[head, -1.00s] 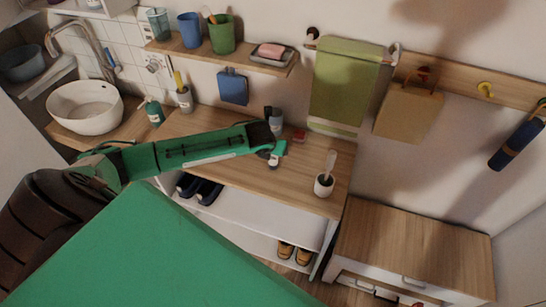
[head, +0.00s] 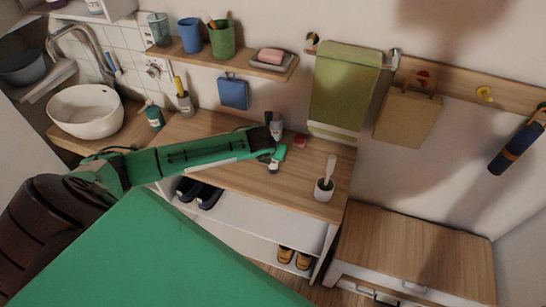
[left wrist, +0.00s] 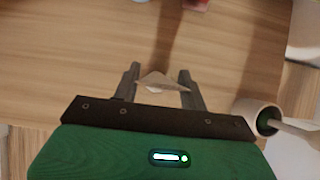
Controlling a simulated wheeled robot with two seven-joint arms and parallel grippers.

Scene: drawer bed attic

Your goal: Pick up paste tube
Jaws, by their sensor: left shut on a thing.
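My left gripper (head: 273,168) points down at the wooden counter (head: 235,178), behind the cup with the brush. In the left wrist view its two dark fingers (left wrist: 157,82) stand on either side of a small pale, pointed piece (left wrist: 157,79), which looks like the end of the paste tube. The gripper is shut on it. The rest of the tube is hidden by the gripper's palm, and in the head view I cannot make the tube out clearly. My right gripper is not in view.
A white cup with a brush (head: 324,190) stands right of the gripper. A grey bottle (head: 276,126) and a red item (head: 300,142) are behind it. A wall shelf (head: 220,60) holds cups and a soap dish.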

